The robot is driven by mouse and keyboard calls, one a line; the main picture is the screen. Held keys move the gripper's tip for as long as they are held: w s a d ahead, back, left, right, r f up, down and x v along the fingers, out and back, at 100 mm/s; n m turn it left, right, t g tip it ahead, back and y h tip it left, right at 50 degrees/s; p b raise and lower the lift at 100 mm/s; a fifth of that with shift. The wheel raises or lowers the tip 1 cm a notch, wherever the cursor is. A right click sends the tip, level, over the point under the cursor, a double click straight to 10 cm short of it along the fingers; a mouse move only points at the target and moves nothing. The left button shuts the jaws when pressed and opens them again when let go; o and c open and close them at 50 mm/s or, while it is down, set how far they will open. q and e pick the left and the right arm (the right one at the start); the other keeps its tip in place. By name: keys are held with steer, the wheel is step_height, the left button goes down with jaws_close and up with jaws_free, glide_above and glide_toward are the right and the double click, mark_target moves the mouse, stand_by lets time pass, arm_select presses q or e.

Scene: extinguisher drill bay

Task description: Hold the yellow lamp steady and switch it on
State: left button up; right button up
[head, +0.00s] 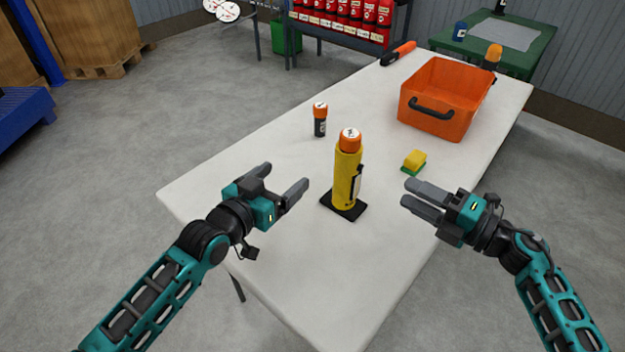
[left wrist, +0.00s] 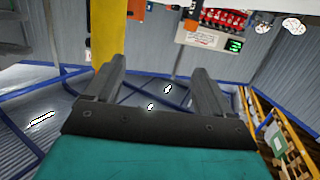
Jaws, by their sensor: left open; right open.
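The yellow lamp (head: 346,181) stands upright on a black base plate (head: 343,206) near the middle of the white table. It has an orange top and a dark part on its right side. My left gripper (head: 301,183) is open and empty, to the left of the lamp and apart from it. In the left wrist view my open left gripper (left wrist: 160,85) shows with nothing between its fingers, and a yellow upright shape stands behind its left finger. My right gripper (head: 408,193) is open and empty, to the right of the lamp and apart from it.
A small dark cylinder with an orange cap (head: 320,120) stands behind the lamp. A yellow-and-green sponge (head: 414,162) lies to its right. An orange crate (head: 425,118) is farther back. The white table (head: 250,165) is clear around the left gripper and in front.

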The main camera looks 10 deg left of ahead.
arm_select(q)
steer(key=s+d+r+m+h, duration=0.2)
steer(key=d+r+h, duration=0.1)
steer(key=d, duration=0.4)
glide_above(346, 179)
steer(key=w+d, duration=0.1)
steer(key=w, duration=0.3)
steer(key=shift+r, duration=0.1)
steer(key=c, duration=1.5)
steer(key=o, duration=1.6)
